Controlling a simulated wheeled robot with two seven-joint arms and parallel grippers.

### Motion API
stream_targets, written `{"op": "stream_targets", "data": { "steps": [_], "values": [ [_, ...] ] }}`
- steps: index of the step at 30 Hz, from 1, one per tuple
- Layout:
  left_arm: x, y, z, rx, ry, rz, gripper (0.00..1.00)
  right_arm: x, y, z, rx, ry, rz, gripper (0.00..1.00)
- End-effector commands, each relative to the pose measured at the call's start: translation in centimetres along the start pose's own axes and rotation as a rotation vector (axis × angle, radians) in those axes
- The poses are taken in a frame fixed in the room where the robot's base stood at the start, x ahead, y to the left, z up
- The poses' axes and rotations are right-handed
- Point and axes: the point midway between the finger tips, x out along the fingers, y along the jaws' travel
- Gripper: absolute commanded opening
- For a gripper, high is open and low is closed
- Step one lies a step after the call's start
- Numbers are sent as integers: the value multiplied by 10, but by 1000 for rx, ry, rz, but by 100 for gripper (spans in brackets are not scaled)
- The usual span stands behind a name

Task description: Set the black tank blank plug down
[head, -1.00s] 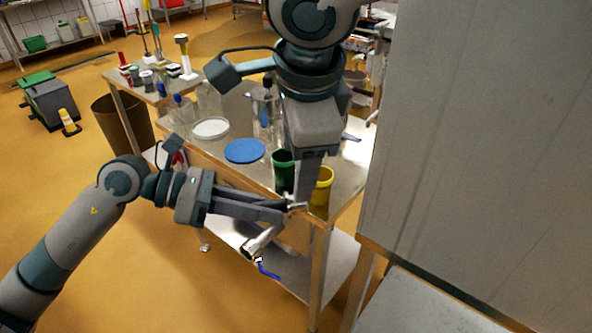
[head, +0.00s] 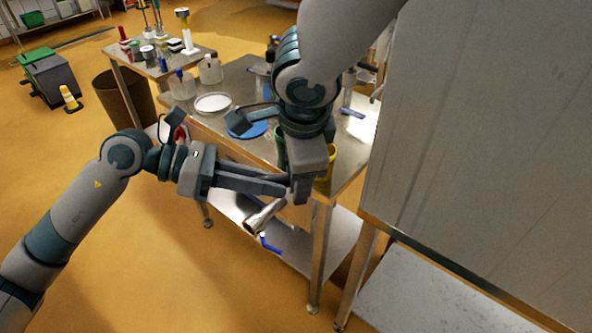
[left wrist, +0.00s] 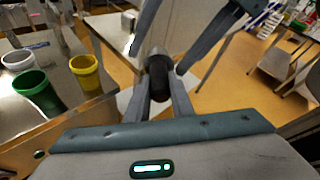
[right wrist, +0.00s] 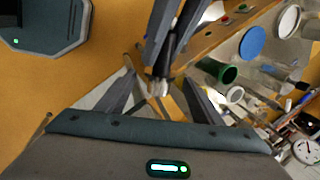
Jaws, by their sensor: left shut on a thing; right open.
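My left gripper (left wrist: 160,95) is shut on the black tank blank plug (left wrist: 158,76), which shows as a dark cylinder between its fingers in the left wrist view. A silvery part shows just beyond the plug. In the head view, the left fingertips (head: 284,188) meet my right gripper (head: 302,190) in front of the table's near corner, and the plug is hidden there. My right gripper (right wrist: 158,98) is open. In the right wrist view, a silvery end (right wrist: 159,87) shows between its fingers; I cannot tell whether they touch it.
The steel table (head: 230,122) holds a blue disc (head: 262,130), a white dish (head: 212,102), a green cup (right wrist: 217,71) and a yellow cup (left wrist: 84,75). A metal valve with a blue lever (head: 270,243) shows below the left fingers. A large grey panel (head: 480,130) blocks the right.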

Motion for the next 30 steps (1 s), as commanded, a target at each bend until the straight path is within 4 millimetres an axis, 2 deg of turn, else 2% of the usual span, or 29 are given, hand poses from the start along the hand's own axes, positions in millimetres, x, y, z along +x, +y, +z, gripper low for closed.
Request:
{"op": "stream_targets", "data": {
  "steps": [11,12,18,19,20,21,22,30],
  "values": [
    [0,0,0,1,-1,0,0,5,0,0,0,-1,0,60],
    [0,0,1,1,-1,0,0,5,0,0,0,-1,0,58],
    [0,0,0,1,-1,0,0,5,0,0,0,-1,0,11],
    [0,0,0,0,-1,0,0,5,0,0,0,-1,0,11],
    [0,0,1,0,-1,0,28,5,0,0,0,-1,-1,11],
    [0,0,1,1,-1,0,37,5,0,0,0,-1,-1,11],
    [0,0,0,1,-1,0,42,5,0,0,0,-1,-1,11],
    [0,0,0,0,0,0,42,5,0,0,0,-1,-1,11]
  ]
}}
